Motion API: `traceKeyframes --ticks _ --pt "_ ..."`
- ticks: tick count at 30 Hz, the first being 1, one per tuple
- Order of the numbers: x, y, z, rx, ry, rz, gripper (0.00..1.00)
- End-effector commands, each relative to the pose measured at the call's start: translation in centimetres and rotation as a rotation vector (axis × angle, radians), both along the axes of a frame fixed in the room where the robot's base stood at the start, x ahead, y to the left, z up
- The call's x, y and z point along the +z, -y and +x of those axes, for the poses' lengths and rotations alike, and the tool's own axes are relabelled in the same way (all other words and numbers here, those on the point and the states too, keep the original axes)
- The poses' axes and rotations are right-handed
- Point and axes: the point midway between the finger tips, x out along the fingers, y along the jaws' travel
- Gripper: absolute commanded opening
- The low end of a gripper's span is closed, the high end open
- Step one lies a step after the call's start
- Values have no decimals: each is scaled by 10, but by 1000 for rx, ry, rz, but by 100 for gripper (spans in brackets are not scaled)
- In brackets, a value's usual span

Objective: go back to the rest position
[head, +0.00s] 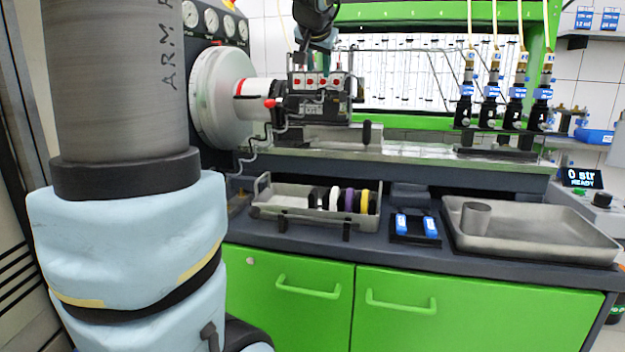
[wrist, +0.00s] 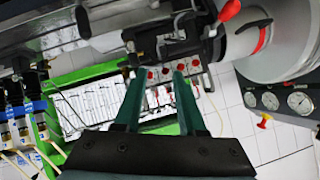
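My gripper (wrist: 157,78) shows in the wrist view as two green fingers spread apart with nothing held between them. Beyond the tips is the dark pump block with a row of red caps (wrist: 165,72). In the head view my gripper (head: 313,62) hangs at the top centre, close above the pump block (head: 318,100) with red caps. The fingertips are small and partly hidden there, so I cannot tell whether they touch the block.
A large silver drum (head: 222,98) and gauges stand left of the block. On the bench are a metal tray with coloured rings (head: 283,200), a holder with blue items (head: 411,224) and a wide tray (head: 535,235). Hanging hoses with blue fittings (head: 490,90) are at right.

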Motion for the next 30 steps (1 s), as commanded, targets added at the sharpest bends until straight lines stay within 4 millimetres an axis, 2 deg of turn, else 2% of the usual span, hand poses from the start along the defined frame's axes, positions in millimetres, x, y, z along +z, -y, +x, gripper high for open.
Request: traceKeyframes --ticks 5,8,11,12,15,18,21,24,30 --pt "-56 -14 -19 37 -146 -16 40" --pt "-97 -26 -41 68 -254 -30 40" --pt "-147 -41 -77 117 -399 -55 40" --pt "-168 -47 -96 140 -463 -67 40" --pt "-212 -61 -147 200 -613 -99 40" --pt "-243 -71 -194 254 -733 -127 40" --pt "-261 -76 -229 294 -815 -148 40" --pt "-271 -79 -250 318 -861 -160 40" --pt "-276 -79 -257 326 -878 -164 40"
